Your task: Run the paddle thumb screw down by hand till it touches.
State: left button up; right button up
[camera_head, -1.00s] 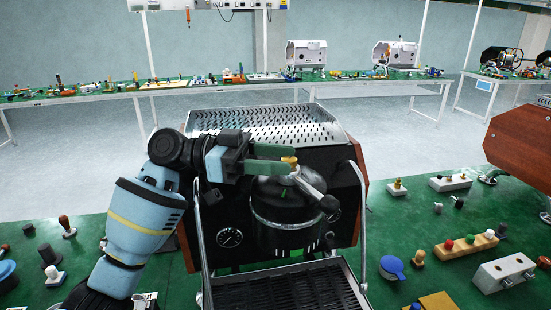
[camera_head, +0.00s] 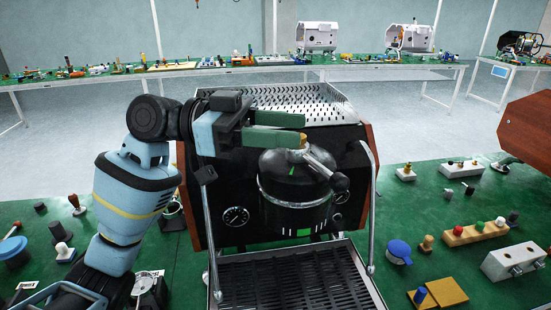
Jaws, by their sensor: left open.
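The espresso machine (camera_head: 262,225) stands at the centre. Its round black group head (camera_head: 290,180) faces me. On top is the small brass paddle thumb screw (camera_head: 304,141), partly hidden by a green finger. The silver paddle (camera_head: 321,158) with its black knob (camera_head: 340,182) points right and toward me. My left gripper (camera_head: 301,129) reaches in from the left with two green fingers parted, one above the other in the picture. The lower fingertip overlaps the screw; I cannot tell whether they touch. Nothing shows gripped between the fingers. My right gripper is not in view.
The drip tray (camera_head: 300,275) lies in front, between the metal side bars (camera_head: 373,215). A blue-lidded pot (camera_head: 398,252), a wooden rack (camera_head: 476,233) and a white block (camera_head: 512,262) are right. A tamper (camera_head: 76,205) and other small tools are left.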

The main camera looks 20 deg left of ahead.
pick_arm(q)
jog(key=s+d, duration=0.3)
jog(key=s, duration=0.6)
jog(key=shift+r, duration=0.45)
jog(key=shift+s, duration=0.1)
